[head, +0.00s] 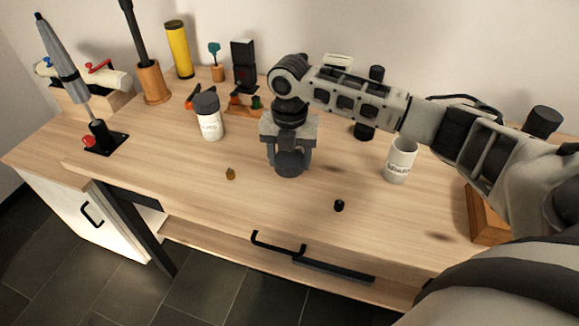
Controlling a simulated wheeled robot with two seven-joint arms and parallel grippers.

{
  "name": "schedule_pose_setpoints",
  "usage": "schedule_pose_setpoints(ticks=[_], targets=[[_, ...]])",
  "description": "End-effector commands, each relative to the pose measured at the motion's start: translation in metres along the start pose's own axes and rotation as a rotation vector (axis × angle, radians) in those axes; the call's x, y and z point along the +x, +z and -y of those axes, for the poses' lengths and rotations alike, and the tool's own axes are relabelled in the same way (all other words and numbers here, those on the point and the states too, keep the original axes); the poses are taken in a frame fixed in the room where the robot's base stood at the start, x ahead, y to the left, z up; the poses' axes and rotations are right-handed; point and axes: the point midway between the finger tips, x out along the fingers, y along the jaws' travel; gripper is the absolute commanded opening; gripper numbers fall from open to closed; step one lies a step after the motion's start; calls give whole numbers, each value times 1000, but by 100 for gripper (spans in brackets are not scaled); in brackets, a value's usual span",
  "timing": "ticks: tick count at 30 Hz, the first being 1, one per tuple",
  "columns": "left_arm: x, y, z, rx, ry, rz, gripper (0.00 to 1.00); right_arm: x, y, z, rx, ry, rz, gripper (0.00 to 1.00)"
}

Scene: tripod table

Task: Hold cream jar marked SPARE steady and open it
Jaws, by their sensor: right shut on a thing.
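A white jar (210,124) with a dark grey lid stands upright on the table, left of my right gripper. Another white jar (397,165) stands upright to the right, with a pale top and no dark lid on it. Both carry dark lettering too small to read surely, so I cannot tell which is marked SPARE. My right gripper (290,160) points down over the middle of the table, shut on a dark grey rounded thing (290,164), mostly hidden between the fingers; it may be a lid. My left gripper is out of view.
A small brown piece (230,174) and a small black cylinder (339,205) lie near the front. A wooden box (486,217) is at the right.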

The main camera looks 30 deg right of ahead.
Motion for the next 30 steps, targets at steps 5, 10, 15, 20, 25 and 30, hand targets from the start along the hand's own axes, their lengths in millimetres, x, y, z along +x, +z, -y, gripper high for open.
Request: schedule_pose_setpoints(ticks=[5,10,15,20,25,30], targets=[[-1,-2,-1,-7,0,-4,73,20,4,0,0,-5,-2,30],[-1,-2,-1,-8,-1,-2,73,36,4,-1,0,-1,1,30],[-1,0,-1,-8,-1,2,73,36,4,-1,0,-1,1,30],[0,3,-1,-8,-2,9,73,39,4,0,0,-2,0,30],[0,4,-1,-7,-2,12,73,39,4,0,0,-1,1,79],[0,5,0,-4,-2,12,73,38,4,0,0,-1,1,79]])
